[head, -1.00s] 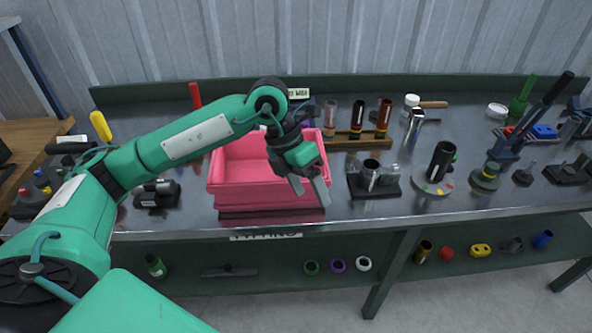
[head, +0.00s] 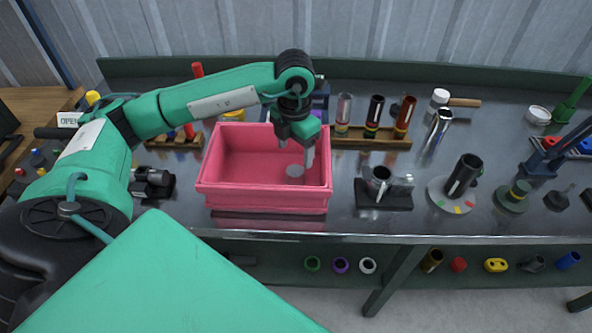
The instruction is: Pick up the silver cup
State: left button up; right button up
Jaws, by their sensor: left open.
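My left gripper (head: 296,154) is open and points down into the pink bin (head: 264,199). A small round silver-grey piece (head: 295,171) shows on the bin's floor just below the fingertips. It looks apart from them, and I cannot tell whether it is a cup. A silver cup-like piece (head: 378,182) stands on a black base right of the bin, well to the right of my gripper. A shiny silver cylinder (head: 438,126) leans farther back on the right. My right gripper is not in view.
A wooden rack (head: 372,139) with several tubes stands behind and right of the bin. A dark tube on a round grey plate (head: 440,198) is to the right. A lower shelf (head: 395,262) holds coloured rings. Free bench shows along the front edge.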

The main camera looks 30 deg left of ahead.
aim_at(295, 170)
pick_arm(q)
jog(key=shift+f, duration=0.8)
jog(key=f+p, duration=0.1)
jog(key=f, duration=0.3)
jog(key=shift+w+a+p, duration=0.1)
jog(key=shift+w+p, duration=0.1)
jog(key=shift+p, duration=0.15)
jog(key=shift+f, duration=0.65)
jog(key=c, duration=0.9)
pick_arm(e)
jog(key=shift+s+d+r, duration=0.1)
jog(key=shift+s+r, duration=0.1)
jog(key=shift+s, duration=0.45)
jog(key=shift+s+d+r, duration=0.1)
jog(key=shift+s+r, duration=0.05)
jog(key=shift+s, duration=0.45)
